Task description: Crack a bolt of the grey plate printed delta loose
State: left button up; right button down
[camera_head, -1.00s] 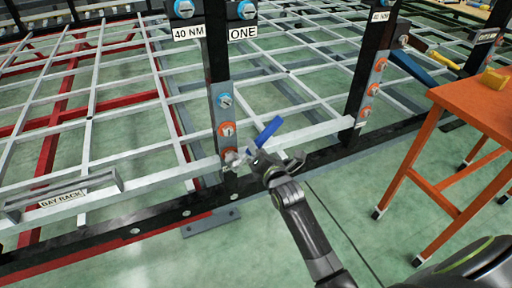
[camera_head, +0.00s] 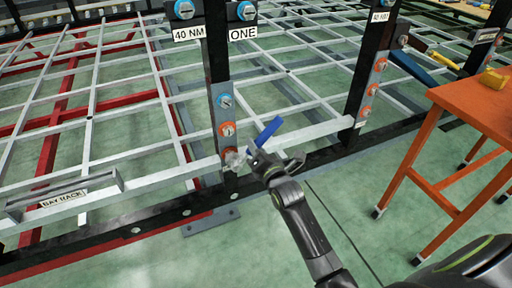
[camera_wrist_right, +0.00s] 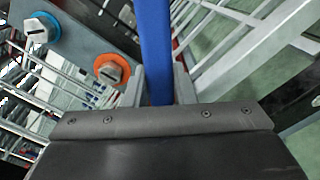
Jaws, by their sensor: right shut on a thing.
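My right gripper (camera_head: 268,165) is shut on a blue-handled tool (camera_head: 267,130). In the right wrist view the blue handle (camera_wrist_right: 155,50) stands between the fingers. The tool's silver head (camera_head: 233,159) is at the lowest bolt of a grey plate (camera_head: 218,115) on a dark post; whether it is seated on the bolt I cannot tell. That plate carries an upper bolt with a blue ring (camera_head: 225,100) and a middle bolt with an orange ring (camera_head: 227,129). The lowest bolt is mostly hidden by the tool. No "delta" print is readable. My left gripper is not in view.
Another grey plate (camera_head: 376,75) with orange-ringed bolts is on the post to the right. An orange table (camera_head: 480,105) stands at the right. Labels "40 NM" (camera_head: 189,34) and "ONE" (camera_head: 243,33) are above. A dark rail (camera_head: 110,240) runs low across the front.

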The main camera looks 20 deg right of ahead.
jog(key=shift+w+r, duration=0.1)
jog(key=shift+w, duration=0.65)
dwell(0.6)
jog(key=c, duration=1.8)
grip_release()
grip_shut()
